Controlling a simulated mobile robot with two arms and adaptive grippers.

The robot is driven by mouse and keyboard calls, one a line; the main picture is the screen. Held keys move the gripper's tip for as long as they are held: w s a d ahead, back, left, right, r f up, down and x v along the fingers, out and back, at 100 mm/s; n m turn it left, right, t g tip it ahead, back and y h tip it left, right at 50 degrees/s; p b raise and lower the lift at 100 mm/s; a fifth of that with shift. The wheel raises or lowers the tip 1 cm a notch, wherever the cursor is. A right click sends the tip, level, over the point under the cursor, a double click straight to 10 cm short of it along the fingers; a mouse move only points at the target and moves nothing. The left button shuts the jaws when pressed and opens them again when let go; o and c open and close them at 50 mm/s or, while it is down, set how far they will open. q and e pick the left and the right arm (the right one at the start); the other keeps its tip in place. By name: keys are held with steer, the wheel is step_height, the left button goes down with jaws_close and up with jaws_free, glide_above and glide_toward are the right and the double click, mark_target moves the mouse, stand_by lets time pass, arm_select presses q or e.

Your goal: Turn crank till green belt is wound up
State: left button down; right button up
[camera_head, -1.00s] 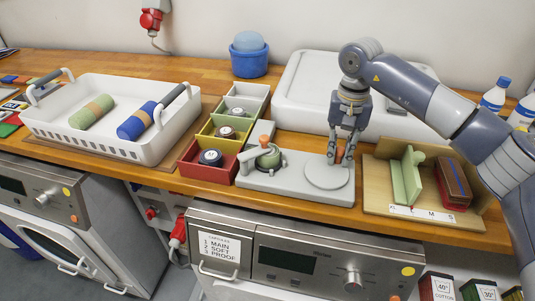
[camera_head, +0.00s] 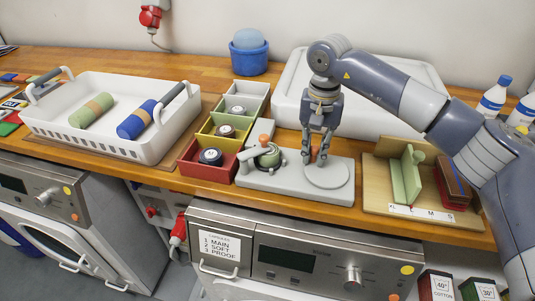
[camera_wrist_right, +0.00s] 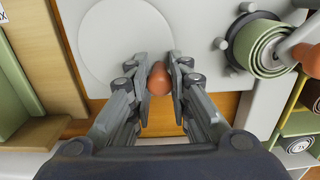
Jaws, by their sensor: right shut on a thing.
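The green belt (camera_head: 268,158) is a coil among grey pegs on the left part of a grey winder base (camera_head: 290,185). It shows in the right wrist view (camera_wrist_right: 262,48) as wound layers, with an orange knob (camera_wrist_right: 305,56) beside it. On the right of the base is a round pale disc (camera_head: 327,175). My right gripper (camera_head: 315,158) points down at the disc's far left edge, shut on the orange crank knob (camera_wrist_right: 158,79). The knob is between both fingers in the right wrist view; its lower part is hidden. My left gripper is not in view.
A white basket (camera_head: 60,132) holds two rolls. A wooden tray (camera_head: 425,213) stands right of the winder. A large white lidded case (camera_head: 290,95) stands behind.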

steer(key=o, duration=0.7)
steer(key=shift+s+d, duration=0.1)
steer(key=shift+r+p, duration=2.55)
steer(key=shift+r, duration=1.5)
steer(key=shift+f, duration=0.1)
